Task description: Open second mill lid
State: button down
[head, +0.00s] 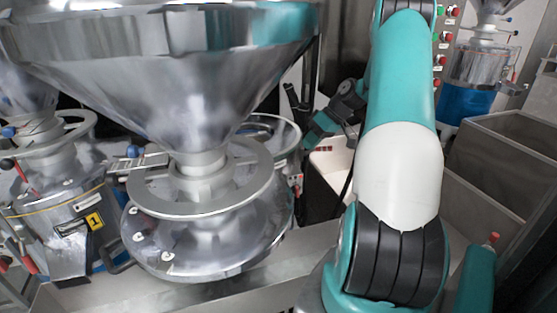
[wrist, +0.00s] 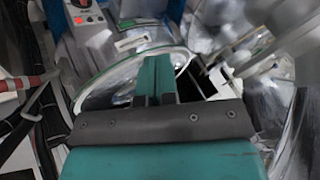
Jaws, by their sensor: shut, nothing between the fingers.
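In the head view a metal mill (head: 200,240) with a wide steel funnel (head: 190,80) stands in front. Another mill (head: 50,225) with a yellow "1" label is at the left. Behind the front mill, a round metal rim (head: 285,124) is partly hidden by the funnel. I cannot tell which mill is the second. My gripper (head: 318,135) is beside this rim on its right, small and partly hidden. In the wrist view my gripper (wrist: 158,72) is shut and empty, its teal fingers in front of a round pale-edged rim (wrist: 105,88). Contact cannot be told.
A far mill with a blue body (head: 468,103) stands at the upper right. Grey bins (head: 515,140) line the right side. A control box with a red button (wrist: 88,20) is at the upper left of the wrist view, above a red-and-white bar (wrist: 22,84).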

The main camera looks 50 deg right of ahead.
jog(key=w+a+f+p, duration=0.4)
jog(key=a+f+p, duration=0.1)
jog(key=a+f, duration=0.1)
jog(key=shift+a+f, duration=0.4)
jog(key=shift+a, duration=0.45)
